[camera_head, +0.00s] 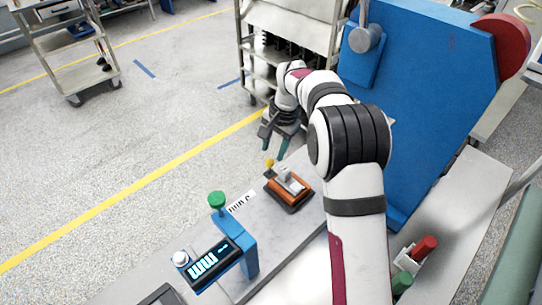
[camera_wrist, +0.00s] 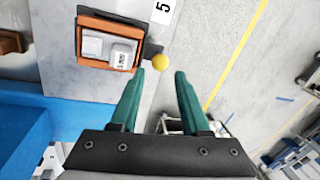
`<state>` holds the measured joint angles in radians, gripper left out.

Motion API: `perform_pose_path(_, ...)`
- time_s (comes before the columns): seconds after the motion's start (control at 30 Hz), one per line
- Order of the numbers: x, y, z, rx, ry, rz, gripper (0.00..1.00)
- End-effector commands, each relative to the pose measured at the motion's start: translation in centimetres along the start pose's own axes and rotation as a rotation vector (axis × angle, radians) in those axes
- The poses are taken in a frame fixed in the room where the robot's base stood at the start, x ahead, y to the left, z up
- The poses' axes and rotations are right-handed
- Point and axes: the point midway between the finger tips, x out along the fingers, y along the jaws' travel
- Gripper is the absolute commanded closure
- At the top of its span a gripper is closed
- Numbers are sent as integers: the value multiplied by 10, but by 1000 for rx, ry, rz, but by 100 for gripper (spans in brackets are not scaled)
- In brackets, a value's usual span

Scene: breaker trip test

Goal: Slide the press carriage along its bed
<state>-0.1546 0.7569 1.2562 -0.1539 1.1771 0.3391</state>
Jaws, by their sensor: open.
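An orange unit with pale grey blocks (camera_head: 289,187) sits on a grey plate (camera_head: 262,238); a yellow ball knob (camera_head: 269,162) sticks out at its side. It also shows in the wrist view (camera_wrist: 108,43), with the ball (camera_wrist: 160,61) just beyond the fingertips. A blue upright (camera_head: 247,254) with a green knob (camera_head: 217,200) and a lit display (camera_head: 210,262) stands nearer on the plate. I cannot tell for certain which part is the press carriage. My gripper (camera_head: 275,145) is open and empty, its green fingers (camera_wrist: 160,74) near the ball, with no contact visible.
A large blue panel (camera_head: 425,90) with a red disc rises at the right. A shelf cart (camera_head: 285,35) stands behind my gripper. Red (camera_head: 425,246) and green cylinders lie at the lower right. Open floor (camera_head: 130,150) lies to the left.

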Motion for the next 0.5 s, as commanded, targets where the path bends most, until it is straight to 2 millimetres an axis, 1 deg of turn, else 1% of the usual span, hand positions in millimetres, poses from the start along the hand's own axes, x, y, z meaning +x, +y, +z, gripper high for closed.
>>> perform_pose_path(0.03, 11, 0, 0, 0, -2, 1, 54)
perform_pose_path(0.1, 23, 0, 1, 0, -2, 1, 54)
perform_pose_path(0.2, 37, 0, 0, -1, -2, 0, 54)
perform_pose_path(0.33, 46, 0, 0, -1, 0, -1, 54)
perform_pose_path(0.5, 48, 0, 0, 0, 0, -1, 54)
